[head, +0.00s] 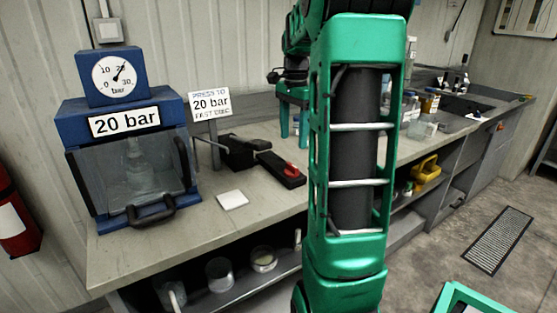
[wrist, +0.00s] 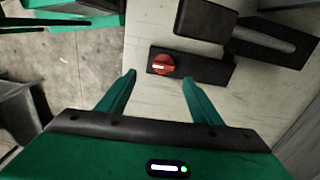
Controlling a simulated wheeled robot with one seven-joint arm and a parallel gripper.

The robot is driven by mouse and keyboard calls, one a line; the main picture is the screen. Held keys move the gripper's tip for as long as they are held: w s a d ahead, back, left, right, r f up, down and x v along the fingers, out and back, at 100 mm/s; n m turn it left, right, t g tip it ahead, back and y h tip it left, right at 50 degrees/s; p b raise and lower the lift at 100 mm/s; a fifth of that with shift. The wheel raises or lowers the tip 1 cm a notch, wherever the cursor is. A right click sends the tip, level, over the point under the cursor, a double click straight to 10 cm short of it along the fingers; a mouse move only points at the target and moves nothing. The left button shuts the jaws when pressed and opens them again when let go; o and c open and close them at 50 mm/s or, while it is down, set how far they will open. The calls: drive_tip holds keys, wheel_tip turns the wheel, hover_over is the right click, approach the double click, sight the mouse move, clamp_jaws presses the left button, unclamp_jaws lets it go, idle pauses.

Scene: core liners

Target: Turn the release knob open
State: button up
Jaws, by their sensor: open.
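The release knob (wrist: 163,64) is a red-orange knob with a light bar across it, on a black block (wrist: 205,70) on the bench. In the head view the knob (head: 290,170) shows small on the end of the black block (head: 274,165), right of the 20 bar press. My gripper (wrist: 158,78) shows in the wrist view, with two green fingers spread apart and nothing between them. The knob appears just beyond the fingertips, between their lines, and looks apart from them.
A blue press (head: 125,150) with a gauge (head: 115,77) stands left on the bench (head: 160,245). A sign (head: 210,103) and a white pad (head: 232,200) are near the block. Bottles stand farther right.

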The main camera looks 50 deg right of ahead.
sight(292, 165)
drive_tip(key=f, duration=0.7)
drive_tip(key=w+f, duration=0.1)
drive_tip(key=f, duration=0.2)
drive_tip(key=shift+d+f, duration=0.3)
drive_tip(key=shift+d, duration=0.1)
drive_tip(key=shift+c, duration=0.6)
drive_tip(key=c, duration=0.9)
